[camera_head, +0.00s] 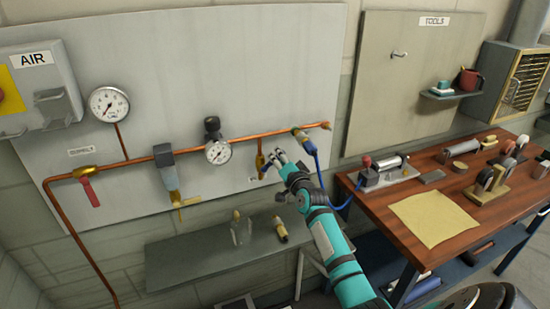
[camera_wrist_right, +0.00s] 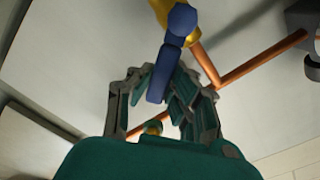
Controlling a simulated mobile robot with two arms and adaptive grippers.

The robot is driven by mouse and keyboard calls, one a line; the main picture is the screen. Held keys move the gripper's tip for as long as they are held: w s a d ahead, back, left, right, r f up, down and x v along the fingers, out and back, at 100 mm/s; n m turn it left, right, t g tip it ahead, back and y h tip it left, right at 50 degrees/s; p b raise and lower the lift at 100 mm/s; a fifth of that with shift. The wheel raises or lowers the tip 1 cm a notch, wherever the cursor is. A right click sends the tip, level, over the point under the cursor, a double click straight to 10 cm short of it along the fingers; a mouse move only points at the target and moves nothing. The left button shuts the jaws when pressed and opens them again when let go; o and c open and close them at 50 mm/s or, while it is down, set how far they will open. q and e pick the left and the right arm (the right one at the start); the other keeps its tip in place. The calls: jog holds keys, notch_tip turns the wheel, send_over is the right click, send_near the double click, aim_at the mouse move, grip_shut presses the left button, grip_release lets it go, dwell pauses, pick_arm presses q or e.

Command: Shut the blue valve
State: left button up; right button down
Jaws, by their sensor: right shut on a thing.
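The blue valve has a brass body (camera_head: 260,159) on a short copper drop below the main pipe. Its blue handle (camera_wrist_right: 180,28) shows large in the wrist view, running down from the brass body (camera_wrist_right: 163,8) to between my fingers. My right gripper (camera_head: 276,160) reaches up to the valve from the lower right. In the wrist view its fingers (camera_wrist_right: 161,86) are closed around the lower end of the handle. The fingers cover much of the handle in the head view. My left gripper is not in view.
A copper pipe (camera_head: 135,160) with gauges and a red-handled valve (camera_head: 90,191) crosses the grey panel. A blue-ended fitting (camera_head: 308,145) with a blue hose (camera_head: 343,206) is close right of my gripper. A grey shelf (camera_head: 190,255) lies below. A wooden bench (camera_head: 390,260) stands right.

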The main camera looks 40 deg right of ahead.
jog(key=shift+s+d+f+m+b, duration=0.15)
jog(key=shift+f+m+b, duration=0.3)
jog(key=shift+m, duration=0.7)
jog(key=shift+w+d+f+m+b, duration=0.1)
jog(key=shift+d+f+m+b, duration=0.1)
jog(key=shift+f+m, duration=0.75)
jog(key=shift+s+d+f+m+b, duration=0.15)
jog(key=shift+f+m+b, duration=0.15)
jog(key=shift+m, duration=1.1)
jog(key=c, duration=1.2)
grip_release()
jog(key=v, duration=1.2)
jog(key=shift+f, duration=0.15)
